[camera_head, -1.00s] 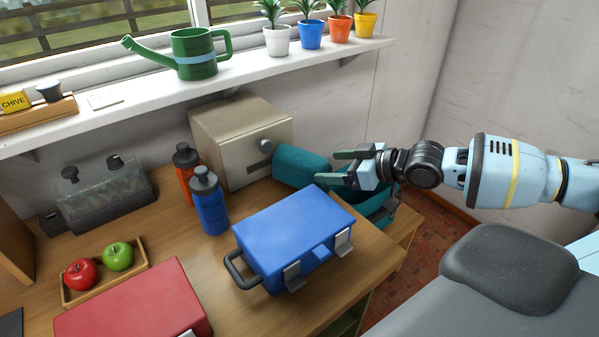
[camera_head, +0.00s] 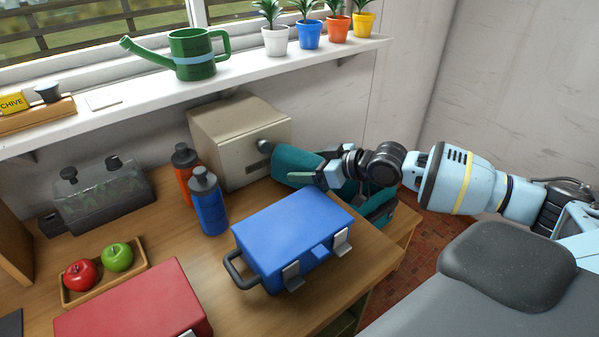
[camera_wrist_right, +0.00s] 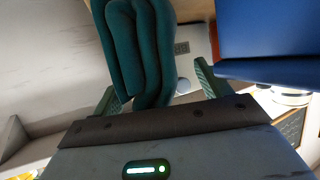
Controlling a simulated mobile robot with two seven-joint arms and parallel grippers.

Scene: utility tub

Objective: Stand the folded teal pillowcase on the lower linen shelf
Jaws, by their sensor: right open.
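The folded teal pillowcase (camera_head: 290,163) appears at the back right of the wooden table, beside the beige box, partly hidden by my right gripper. In the right wrist view a thick, folded teal thing (camera_wrist_right: 140,45) extends between and beyond the fingers. My right gripper (camera_head: 314,168) is open, with its fingers at the teal cloth; it also shows in the right wrist view (camera_wrist_right: 158,90). I cannot tell whether the fingers touch the cloth. My left gripper is not in view. I cannot identify the lower linen shelf for certain.
A blue case (camera_head: 295,235) stands close in front of my right gripper, and a beige box (camera_head: 238,140) behind left. Blue (camera_head: 209,205) and orange (camera_head: 184,165) bottles stand left. Another teal item (camera_head: 378,210) is below my wrist. A white sill (camera_head: 230,75) runs above.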

